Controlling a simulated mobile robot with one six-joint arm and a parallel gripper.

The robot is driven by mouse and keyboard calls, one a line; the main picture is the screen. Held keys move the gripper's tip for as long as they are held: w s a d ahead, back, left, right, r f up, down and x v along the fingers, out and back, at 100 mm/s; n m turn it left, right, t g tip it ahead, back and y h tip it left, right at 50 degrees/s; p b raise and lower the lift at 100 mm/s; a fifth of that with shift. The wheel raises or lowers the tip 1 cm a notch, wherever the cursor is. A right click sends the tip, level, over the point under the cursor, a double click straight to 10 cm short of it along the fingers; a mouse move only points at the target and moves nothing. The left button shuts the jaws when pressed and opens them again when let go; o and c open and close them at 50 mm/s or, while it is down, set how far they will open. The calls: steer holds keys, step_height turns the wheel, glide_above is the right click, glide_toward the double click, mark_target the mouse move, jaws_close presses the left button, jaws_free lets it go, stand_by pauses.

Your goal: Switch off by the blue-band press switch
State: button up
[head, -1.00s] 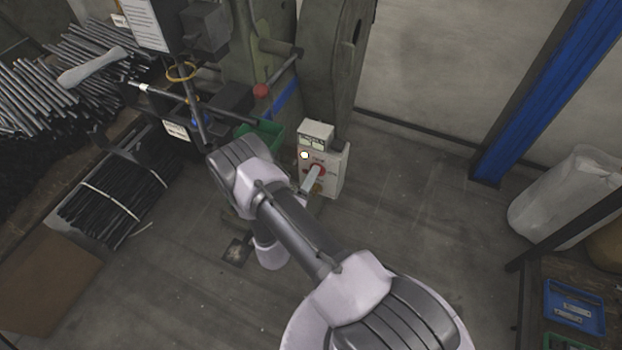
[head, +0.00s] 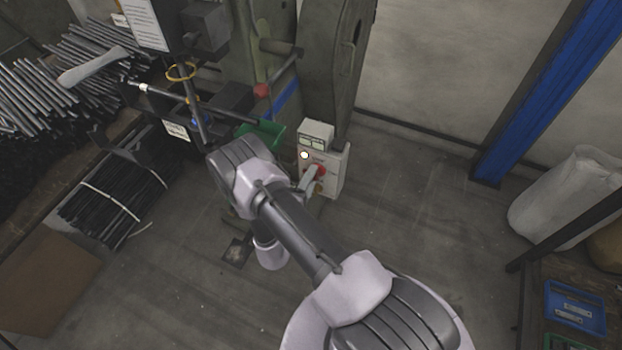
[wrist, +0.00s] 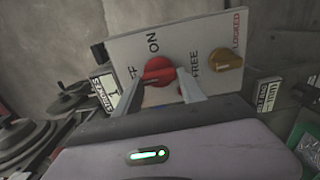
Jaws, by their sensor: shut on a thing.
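The white switch box (head: 335,178) stands at the foot of the green press with the blue band (head: 287,98). Its red switch knob (head: 318,169) also shows in the wrist view (wrist: 158,70), beside the words ON and a partly hidden OFF. My gripper (wrist: 160,88) is shut on this red knob, one finger on each side. The fingers hide part of the knob, so I cannot tell exactly where it points. A yellow-orange knob (wrist: 229,61) sits to the right, between FREE and LOCKED. A pale round lamp (head: 304,155) shows on the box.
A meter (head: 316,136) tops the box. A green bin (head: 270,134) and a lever with a red ball (head: 261,90) are close to my arm. Bundled rods (head: 115,195) lie at left. The floor right of the box is clear up to the blue post (head: 545,90).

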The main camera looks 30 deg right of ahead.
steer(key=o, duration=1.4)
steer(key=shift+c, duration=0.2)
steer(key=shift+a, duration=0.1)
steer(key=p+v, duration=0.4)
steer(key=v, duration=1.3)
steer(key=shift+s, duration=0.2)
steer(key=shift+a, duration=0.1)
